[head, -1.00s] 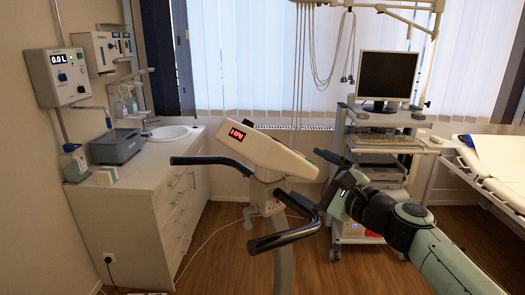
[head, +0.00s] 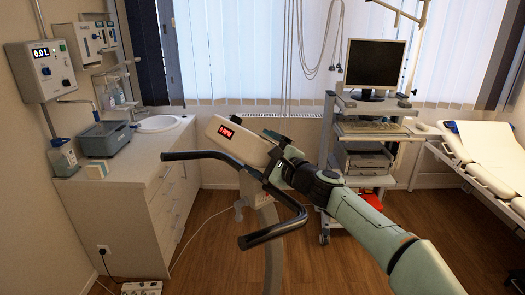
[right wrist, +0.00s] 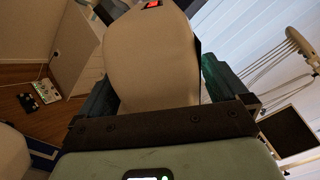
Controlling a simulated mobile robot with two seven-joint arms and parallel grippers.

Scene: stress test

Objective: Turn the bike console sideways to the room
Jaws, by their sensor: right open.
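The bike console (head: 238,143) is a cream, wedge-shaped housing with a red lit display, on a post above black handlebars (head: 278,229). Its display end points left in the head view, and its right end is hidden behind my right gripper (head: 278,152). In the right wrist view the console (right wrist: 152,60) sits between the two dark green fingers of my right gripper (right wrist: 160,82). The jaws are open around it. A gap shows at the right finger; contact at the left finger is unclear. My left gripper is not in view.
A cabinet with a sink (head: 163,123) stands at left. A monitor cart (head: 340,140) stands behind my right arm, with an examination bed (head: 490,160) to its right. A cable and a power strip (head: 141,287) lie on the floor. Open floor lies around the bike.

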